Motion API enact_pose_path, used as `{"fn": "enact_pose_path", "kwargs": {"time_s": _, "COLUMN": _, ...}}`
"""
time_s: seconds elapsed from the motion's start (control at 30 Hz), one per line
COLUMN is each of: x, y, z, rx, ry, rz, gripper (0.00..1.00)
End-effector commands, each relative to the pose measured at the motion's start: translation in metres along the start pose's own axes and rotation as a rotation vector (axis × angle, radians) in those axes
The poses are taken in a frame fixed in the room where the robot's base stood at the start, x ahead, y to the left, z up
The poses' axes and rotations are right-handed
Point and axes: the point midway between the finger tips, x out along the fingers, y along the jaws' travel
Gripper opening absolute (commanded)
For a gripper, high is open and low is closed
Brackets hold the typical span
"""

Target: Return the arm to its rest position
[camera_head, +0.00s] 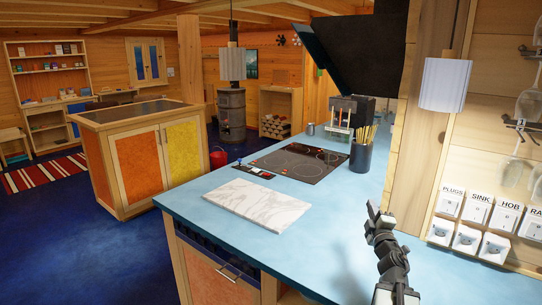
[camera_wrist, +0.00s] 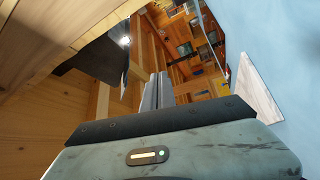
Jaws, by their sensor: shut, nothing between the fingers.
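My arm rises at the lower right of the head view, over the blue counter (camera_head: 330,250). My gripper (camera_head: 374,208) is at its upper end, close to the wooden post. In the wrist view my gripper (camera_wrist: 157,90) shows two grey fingers side by side, shut with nothing held. The fingers appear clear of any object. The wrist view is tilted, with the blue counter (camera_wrist: 285,40) along its right side.
A marble board (camera_head: 258,202) lies on the counter left of my arm. Behind are a hob (camera_head: 300,160), a dark utensil holder (camera_head: 361,156) and a black hood (camera_head: 345,50). Labelled sockets (camera_head: 467,238) line the wall at right. The counter between board and arm is bare.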

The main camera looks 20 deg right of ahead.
Motion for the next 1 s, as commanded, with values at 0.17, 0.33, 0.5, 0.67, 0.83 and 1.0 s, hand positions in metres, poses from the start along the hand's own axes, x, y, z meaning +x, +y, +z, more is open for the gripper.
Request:
{"fn": "enact_pose_path", "kwargs": {"time_s": 0.17, "x": 0.018, "y": -0.077, "z": -0.147, "rx": 0.278, "ry": -0.04, "rz": -0.146, "gripper": 0.0}}
{"fn": "enact_pose_path", "kwargs": {"time_s": 0.33, "x": -0.021, "y": -0.175, "z": -0.249, "rx": 0.528, "ry": -0.223, "rz": -0.427, "gripper": 0.0}}
{"fn": "enact_pose_path", "kwargs": {"time_s": 0.5, "x": -0.12, "y": -0.27, "z": -0.306, "rx": 0.686, "ry": -0.522, "rz": -0.81, "gripper": 0.0}}
{"fn": "enact_pose_path", "kwargs": {"time_s": 0.67, "x": -0.229, "y": -0.312, "z": -0.299, "rx": 0.741, "ry": -0.909, "rz": -1.163, "gripper": 0.0}}
{"fn": "enact_pose_path", "kwargs": {"time_s": 0.83, "x": -0.292, "y": -0.312, "z": -0.296, "rx": 0.702, "ry": -1.132, "rz": -1.352, "gripper": 0.0}}
{"fn": "enact_pose_path", "kwargs": {"time_s": 1.0, "x": -0.296, "y": -0.31, "z": -0.289, "rx": 0.687, "ry": -1.18, "rz": -1.367, "gripper": 0.0}}
